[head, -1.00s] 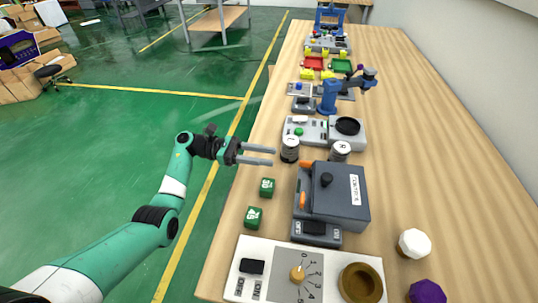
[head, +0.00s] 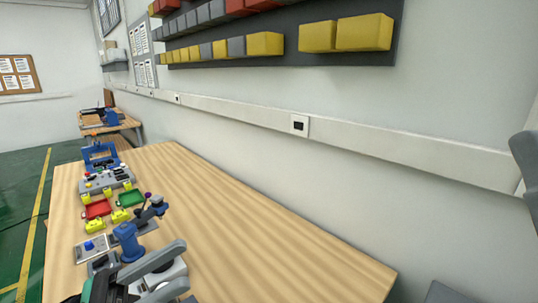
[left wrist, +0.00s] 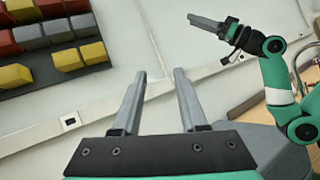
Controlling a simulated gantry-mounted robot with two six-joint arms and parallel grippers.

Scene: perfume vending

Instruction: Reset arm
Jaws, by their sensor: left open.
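My left gripper (head: 184,264) is at the bottom left of the head view, over the near part of the wooden table. Its two grey fingers are apart with nothing between them. In the left wrist view the left gripper (left wrist: 160,74) points toward the white wall, open and empty. My right arm, green and black, shows at the upper right of the left wrist view with its gripper (left wrist: 212,25) raised and pointing left. Its finger spacing is unclear there. Grey parts at the head view's right edge are cut off.
The wooden table (head: 250,245) runs along the wall, its right part clear. A small blue robot arm (head: 129,240), a red tray (head: 97,209) and a green tray (head: 131,198) stand on the left. Yellow bins (head: 364,33) hang on the wall above. A wall socket (head: 299,125) sits below them.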

